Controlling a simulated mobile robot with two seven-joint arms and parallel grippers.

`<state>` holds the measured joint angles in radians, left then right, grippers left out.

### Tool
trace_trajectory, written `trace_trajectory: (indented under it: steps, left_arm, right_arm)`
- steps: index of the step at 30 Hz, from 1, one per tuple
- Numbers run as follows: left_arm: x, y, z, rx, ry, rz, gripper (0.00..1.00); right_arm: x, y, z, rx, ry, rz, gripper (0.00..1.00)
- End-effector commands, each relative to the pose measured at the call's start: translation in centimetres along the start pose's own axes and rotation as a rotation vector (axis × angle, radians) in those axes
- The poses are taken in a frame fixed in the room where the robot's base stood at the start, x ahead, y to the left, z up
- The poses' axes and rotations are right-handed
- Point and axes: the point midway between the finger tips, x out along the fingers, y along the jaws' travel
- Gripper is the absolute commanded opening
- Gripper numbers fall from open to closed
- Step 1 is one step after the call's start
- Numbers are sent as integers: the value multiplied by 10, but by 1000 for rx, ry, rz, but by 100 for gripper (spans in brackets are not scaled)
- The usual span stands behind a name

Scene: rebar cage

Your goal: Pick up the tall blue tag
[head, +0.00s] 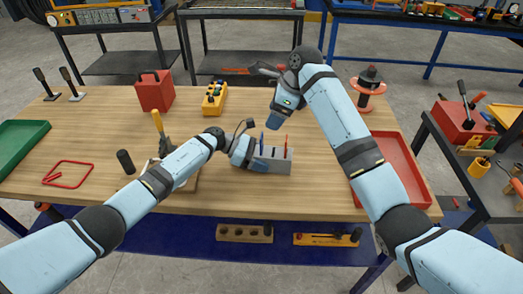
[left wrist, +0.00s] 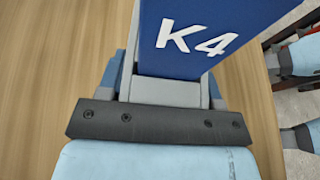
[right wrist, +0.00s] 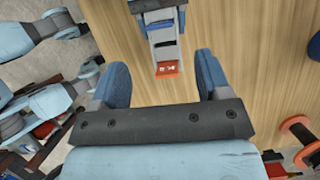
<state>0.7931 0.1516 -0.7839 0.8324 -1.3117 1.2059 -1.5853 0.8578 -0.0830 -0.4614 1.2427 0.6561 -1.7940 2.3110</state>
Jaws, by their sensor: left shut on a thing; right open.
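The tall blue tag (head: 262,139) rises at the left end of a grey slotted block (head: 279,165) on the table. It fills the top of the left wrist view, marked "K4" in white (left wrist: 205,30). My left gripper (head: 257,163) is shut on it from the left. Its lower part is hidden by the fingers, so I cannot tell whether it sits in its slot. A red tag (head: 286,143) stands at the right end of the block; it also shows in the right wrist view (right wrist: 169,69). My right gripper (right wrist: 163,75) is open and empty above the block.
A yellow button box (head: 215,98) and a red box (head: 154,92) stand behind. A red tray (head: 408,185) lies at the right and a green tray (head: 22,141) at the left. A red-flanged spool (head: 368,88) stands back right. Bare wood lies in front of the block.

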Motion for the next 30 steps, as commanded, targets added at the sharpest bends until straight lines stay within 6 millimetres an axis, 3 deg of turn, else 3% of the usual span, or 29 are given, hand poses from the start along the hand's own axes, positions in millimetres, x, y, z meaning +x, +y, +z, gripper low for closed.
trace_trajectory:
  steps: [18,27,30]
  left_arm:
    - [0,0,0,0,0,0,33]
    - [0,0,0,0,0,0,33]
    - [0,0,0,0,0,0,33]
  right_arm:
    - [73,1,1,-1,2,-1,70]
    - [79,1,1,-2,1,-3,70]
    - [79,1,1,-2,1,-3,50]
